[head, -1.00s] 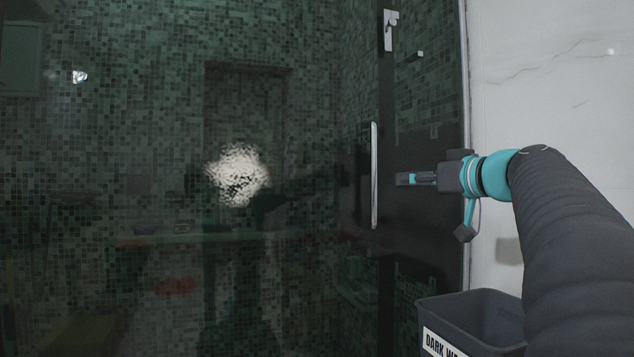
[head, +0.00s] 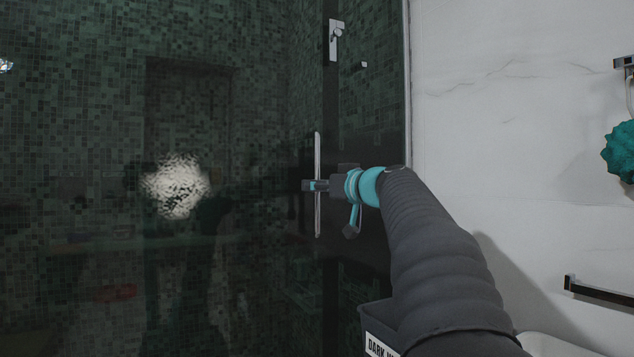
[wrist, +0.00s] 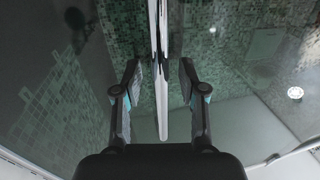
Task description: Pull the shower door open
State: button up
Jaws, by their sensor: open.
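The shower door (head: 230,100) is a dark glass panel in front of green mosaic tiles, and it looks closed. Its long vertical metal handle (head: 317,155) stands near the panel's right edge. My gripper (head: 308,186) is at the middle of the handle in the head view. In the wrist view the handle (wrist: 162,95) runs between the two fingers of my open gripper (wrist: 159,88). A gap shows on each side of the handle, so the fingers appear apart from it.
A dark bin with a white label (head: 380,346) stands below my arm. A white marble wall (head: 500,120) is to the right, with a teal sponge (head: 619,150) and a metal bar (head: 597,291) on it. A metal fitting (head: 335,40) sits above the handle.

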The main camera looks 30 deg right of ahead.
jog(key=shift+w+a, duration=0.1)
jog(key=shift+w, duration=0.2)
grip_shut()
